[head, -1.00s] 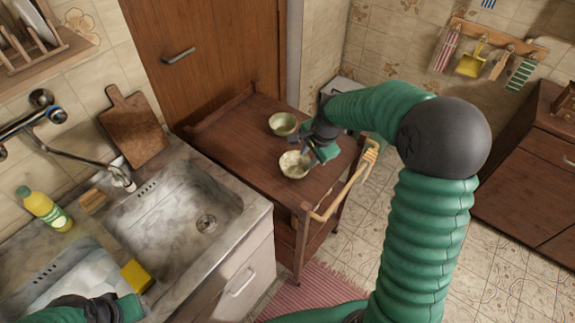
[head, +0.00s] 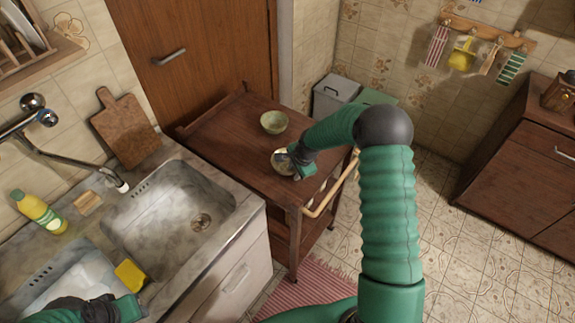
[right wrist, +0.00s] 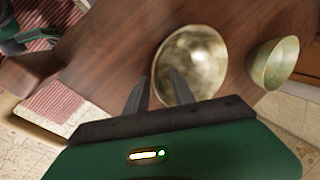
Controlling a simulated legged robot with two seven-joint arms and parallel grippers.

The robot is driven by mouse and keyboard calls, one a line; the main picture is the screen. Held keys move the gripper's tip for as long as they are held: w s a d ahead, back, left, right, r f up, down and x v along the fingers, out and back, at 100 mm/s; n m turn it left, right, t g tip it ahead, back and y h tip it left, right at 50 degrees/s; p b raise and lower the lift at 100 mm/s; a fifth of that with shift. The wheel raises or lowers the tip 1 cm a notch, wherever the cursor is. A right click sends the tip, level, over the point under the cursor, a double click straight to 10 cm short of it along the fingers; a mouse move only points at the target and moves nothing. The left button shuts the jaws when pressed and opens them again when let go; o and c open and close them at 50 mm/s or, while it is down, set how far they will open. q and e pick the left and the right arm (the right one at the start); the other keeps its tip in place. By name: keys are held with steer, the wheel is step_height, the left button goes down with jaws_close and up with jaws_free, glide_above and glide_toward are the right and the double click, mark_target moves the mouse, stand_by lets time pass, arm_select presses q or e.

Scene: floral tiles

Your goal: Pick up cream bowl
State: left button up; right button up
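The cream bowl (head: 279,160) stands on the wooden trolley (head: 222,150), close to its front side. It also shows in the right wrist view (right wrist: 192,50), its mottled inside facing the camera. My right gripper (head: 293,158) is at the bowl's right side, partly covering it. In the right wrist view its fingers (right wrist: 157,88) are apart with nothing held between them. One finger overlaps the bowl's inside; the other is left of the rim. I cannot tell whether either touches it. My left gripper (head: 112,309) is at the bottom left near the sink, its fingers unclear.
A green bowl (head: 273,122) stands behind the cream bowl on the trolley and shows right of it in the right wrist view (right wrist: 274,62). The trolley has a pale rail (head: 325,203) along its right. A sink (head: 185,210) with a yellow sponge (head: 131,275) lies left.

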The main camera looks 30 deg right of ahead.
steer(key=shift+w+f, duration=0.1)
steer(key=shift+a+r, duration=0.15)
steer(key=shift+r, duration=0.05)
steer(key=c, duration=0.4)
jaws_close()
stand_by(0.7)
